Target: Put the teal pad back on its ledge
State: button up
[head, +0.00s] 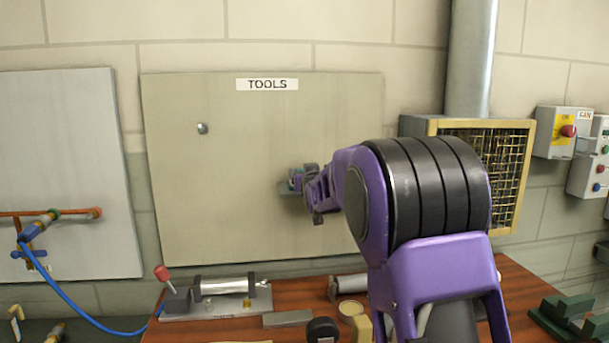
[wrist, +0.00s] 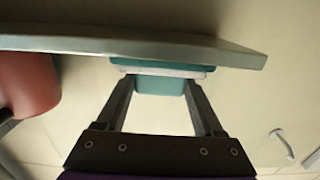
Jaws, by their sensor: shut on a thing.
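The teal pad (wrist: 160,87), with a pale band across it, sits between the two fingers of my gripper (wrist: 159,80), which is shut on it. In the head view the pad (head: 296,182) is a small teal patch in front of the tools board, partly hidden by my gripper (head: 300,184). The ledge (wrist: 130,42) is a grey-green bar across the top of the wrist view, right beside the pad. In the head view the ledge (head: 289,190) shows just below the pad. I cannot tell whether pad and ledge touch.
The board (head: 230,220) has a round knob (head: 202,128) at upper left and is otherwise mostly bare. A rounded red object (wrist: 25,85) is close at the left of the wrist view.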

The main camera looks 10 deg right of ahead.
jog(key=shift+s+r, duration=0.1)
jog(key=o, duration=1.4)
jog(key=shift+c, duration=0.2)
jog(key=s+b, duration=0.1)
jog(key=s, duration=1.1)
jog(key=shift+r, duration=0.25)
